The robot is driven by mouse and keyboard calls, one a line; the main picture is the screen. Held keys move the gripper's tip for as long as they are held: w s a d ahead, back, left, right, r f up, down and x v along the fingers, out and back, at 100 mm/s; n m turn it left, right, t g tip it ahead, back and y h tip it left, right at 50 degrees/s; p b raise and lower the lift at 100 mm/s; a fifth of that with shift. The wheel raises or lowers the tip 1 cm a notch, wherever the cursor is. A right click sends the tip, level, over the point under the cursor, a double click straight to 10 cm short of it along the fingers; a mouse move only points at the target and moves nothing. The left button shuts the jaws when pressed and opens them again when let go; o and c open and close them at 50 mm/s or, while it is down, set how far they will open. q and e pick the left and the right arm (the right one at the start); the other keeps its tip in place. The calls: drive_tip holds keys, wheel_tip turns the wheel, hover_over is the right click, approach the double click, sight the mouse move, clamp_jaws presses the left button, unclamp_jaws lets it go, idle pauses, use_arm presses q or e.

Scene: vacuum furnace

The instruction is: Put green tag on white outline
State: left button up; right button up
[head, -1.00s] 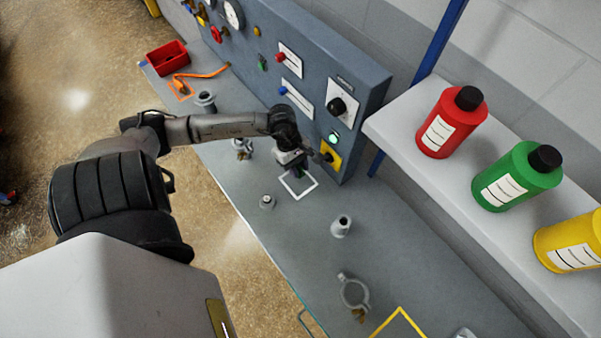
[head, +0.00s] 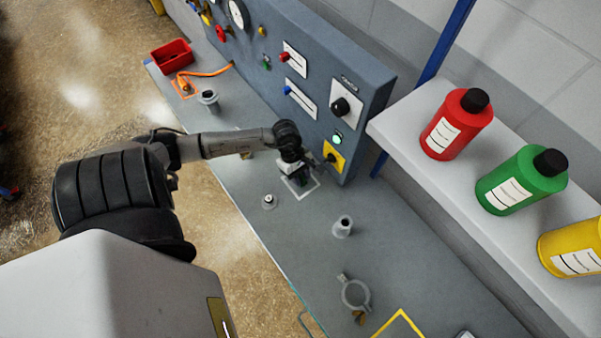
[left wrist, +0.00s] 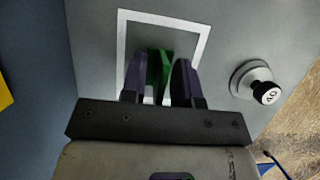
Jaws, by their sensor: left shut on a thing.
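The green tag (left wrist: 159,75) is between the two fingers of my left gripper (left wrist: 160,80) in the left wrist view, and the fingers are shut on it. The white outline (left wrist: 203,47) is a square frame on the grey bench. In the left wrist view the tag and fingertips appear inside it; whether the tag touches the bench I cannot tell. In the head view my left gripper (head: 300,178) is over the outline (head: 315,187) and hides much of it. The tag is hard to make out there. My right gripper is not in view.
A small grey fitting with a labelled knob (left wrist: 266,92) stands beside the outline, also seen in the head view (head: 269,202). The blue-grey control panel (head: 300,75) rises behind. A grey fitting (head: 343,227) and a ring clamp (head: 355,293) stand nearer on the bench.

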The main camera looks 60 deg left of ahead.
use_arm(q)
drive_tip(key=o, duration=1)
drive_tip(key=shift+c, duration=0.2)
